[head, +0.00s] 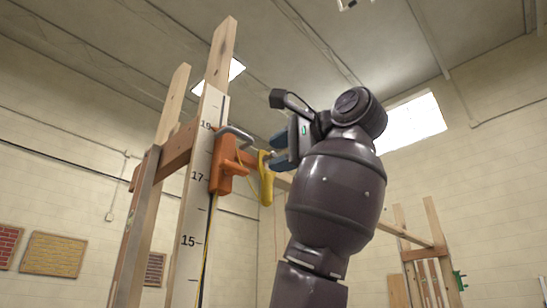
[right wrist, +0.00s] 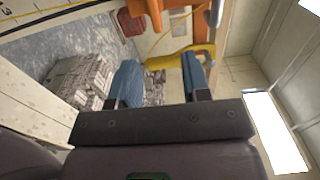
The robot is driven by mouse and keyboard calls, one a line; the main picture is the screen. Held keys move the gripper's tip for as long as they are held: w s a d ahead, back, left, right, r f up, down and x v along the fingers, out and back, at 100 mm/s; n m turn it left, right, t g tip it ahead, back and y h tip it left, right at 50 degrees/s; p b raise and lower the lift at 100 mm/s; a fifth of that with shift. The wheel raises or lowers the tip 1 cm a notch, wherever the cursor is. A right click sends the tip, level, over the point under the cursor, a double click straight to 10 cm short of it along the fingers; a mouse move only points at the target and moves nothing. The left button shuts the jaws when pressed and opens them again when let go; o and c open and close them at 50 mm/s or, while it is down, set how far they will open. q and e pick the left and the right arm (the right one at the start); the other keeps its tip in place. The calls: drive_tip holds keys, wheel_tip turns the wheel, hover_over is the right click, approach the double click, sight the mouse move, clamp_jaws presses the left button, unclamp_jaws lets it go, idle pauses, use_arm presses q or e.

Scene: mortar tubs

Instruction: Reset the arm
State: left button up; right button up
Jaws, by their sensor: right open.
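My right arm is raised in the head view, and its gripper (head: 273,153) points left toward a wooden post with a number scale (head: 193,205). The gripper is open, its two blue fingers apart in the right wrist view (right wrist: 158,66). An orange tool or clamp (head: 222,170) is on the post, left of the gripper. A yellow part (head: 267,186) hangs close to the fingertips. In the right wrist view the yellow part (right wrist: 172,61) shows beyond and between the fingers; I cannot tell whether they touch it. My left gripper is not in view.
A wooden crosspiece (head: 178,150) joins the posts near the gripper. Another wooden frame (head: 415,262) stands at the far right with a green clamp (head: 458,280). Stacked blocks or bricks (right wrist: 85,78) lie on the floor below. The air right of my arm looks clear.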

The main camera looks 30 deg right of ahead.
idle(0.5)
